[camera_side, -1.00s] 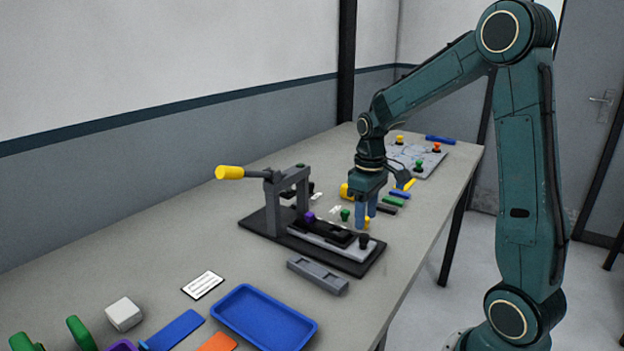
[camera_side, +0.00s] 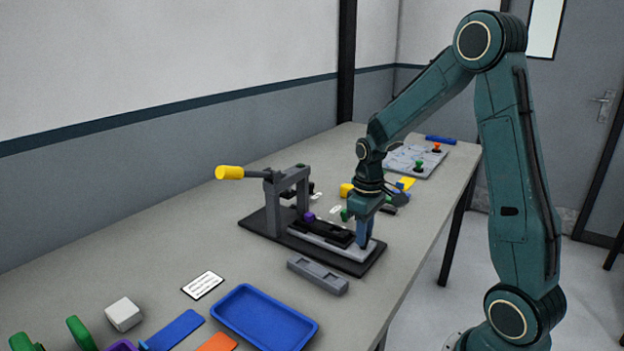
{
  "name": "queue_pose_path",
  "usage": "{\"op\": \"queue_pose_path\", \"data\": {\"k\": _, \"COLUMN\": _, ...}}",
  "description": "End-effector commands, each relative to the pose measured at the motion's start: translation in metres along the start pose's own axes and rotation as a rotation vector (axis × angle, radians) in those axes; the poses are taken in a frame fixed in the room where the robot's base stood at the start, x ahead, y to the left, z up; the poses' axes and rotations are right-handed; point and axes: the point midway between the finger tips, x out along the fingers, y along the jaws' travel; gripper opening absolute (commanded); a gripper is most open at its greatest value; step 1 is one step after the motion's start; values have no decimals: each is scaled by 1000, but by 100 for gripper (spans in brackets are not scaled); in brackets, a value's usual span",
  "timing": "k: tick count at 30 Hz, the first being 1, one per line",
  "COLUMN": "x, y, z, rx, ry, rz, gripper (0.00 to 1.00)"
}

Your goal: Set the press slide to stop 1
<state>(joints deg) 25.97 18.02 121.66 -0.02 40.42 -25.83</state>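The press (camera_side: 287,200) stands on a dark base plate (camera_side: 262,224) in the middle of the table, its yellow-ended lever (camera_side: 229,173) pointing left. The press slide (camera_side: 318,232) is a black piece on a light grey rail (camera_side: 330,243), with a small purple block (camera_side: 309,217) near its left end. My gripper (camera_side: 364,240) points down at the right end of the slide, where a dark knob stood. Its blue fingers hide the knob, and I cannot tell whether they are closed on it.
A grey slotted block (camera_side: 318,275) lies just in front of the base plate. A blue tray (camera_side: 264,318) and a white label card (camera_side: 203,285) are nearer. Green and yellow pieces lie behind my gripper. A panel with coloured knobs (camera_side: 415,161) is at the far end.

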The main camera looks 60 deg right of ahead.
Motion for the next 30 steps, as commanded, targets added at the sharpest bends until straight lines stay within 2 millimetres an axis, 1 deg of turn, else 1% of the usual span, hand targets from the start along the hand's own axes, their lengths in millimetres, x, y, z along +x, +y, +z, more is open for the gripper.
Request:
{"op": "queue_pose_path", "data": {"k": 7, "x": 0, "y": -1, "z": -1, "rx": -2, "ry": 1, "rz": -1, "gripper": 0}}
{"op": "queue_pose_path", "data": {"k": 10, "x": -1, "y": 0, "z": -6, "rx": -3, "ry": 2, "rz": -1, "gripper": 0}}
{"op": "queue_pose_path", "data": {"k": 14, "x": 0, "y": 0, "z": -21, "rx": -4, "ry": 2, "rz": 0, "gripper": 0}}
{"op": "queue_pose_path", "data": {"k": 22, "x": -1, "y": 0, "z": -60, "rx": -5, "ry": 5, "rz": 2, "gripper": 0}}
{"op": "queue_pose_path", "data": {"k": 25, "x": -1, "y": 0, "z": -68, "rx": -5, "ry": 4, "rz": 2, "gripper": 0}}
{"op": "queue_pose_path", "data": {"k": 30, "x": -1, "y": 0, "z": -72, "rx": -3, "ry": 5, "rz": 2, "gripper": 0}}
